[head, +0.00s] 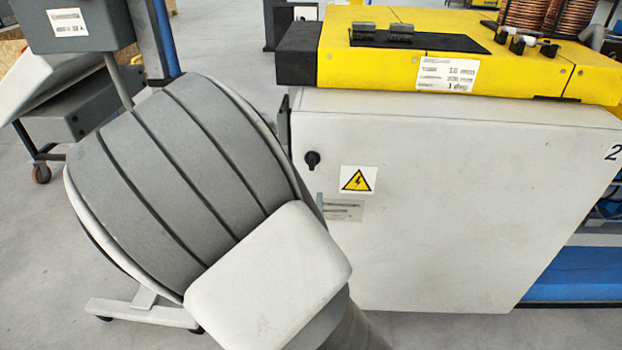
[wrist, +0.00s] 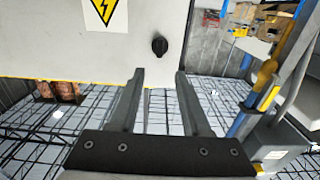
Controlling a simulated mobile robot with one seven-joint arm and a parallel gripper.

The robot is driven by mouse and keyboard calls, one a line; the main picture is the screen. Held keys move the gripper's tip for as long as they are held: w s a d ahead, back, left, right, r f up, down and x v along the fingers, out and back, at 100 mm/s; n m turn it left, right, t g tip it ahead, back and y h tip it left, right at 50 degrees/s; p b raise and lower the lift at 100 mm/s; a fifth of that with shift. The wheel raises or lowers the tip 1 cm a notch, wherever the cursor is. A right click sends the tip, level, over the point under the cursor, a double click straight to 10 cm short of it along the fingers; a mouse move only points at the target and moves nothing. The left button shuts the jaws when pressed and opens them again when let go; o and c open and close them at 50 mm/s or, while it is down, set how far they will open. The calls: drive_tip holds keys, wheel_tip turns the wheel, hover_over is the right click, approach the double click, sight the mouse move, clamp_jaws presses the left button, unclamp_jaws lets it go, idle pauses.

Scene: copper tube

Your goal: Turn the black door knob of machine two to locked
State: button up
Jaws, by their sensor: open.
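The black door knob (head: 312,160) sits on the upper left of the white door (head: 450,220) of machine two, marked with a black 2. Its turn position is too small to read. The knob also shows in the wrist view (wrist: 159,46), above and between my fingertips. My gripper (wrist: 160,74) is open and empty, its two fingers pointing towards the door, apart from the knob. In the head view my arm hides most of the gripper.
A yellow warning sign (head: 357,180) is beside the knob on the door. The machine's yellow top (head: 380,70) overhangs above it. A grey control box (head: 80,25) and a wheeled grey cart (head: 75,115) stand at the left. Grey floor is open between them.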

sight(311, 164)
drive_tip(key=w, duration=1.1)
drive_tip(key=shift+w+d, duration=0.2)
drive_tip(key=shift+w, duration=0.2)
clamp_jaws()
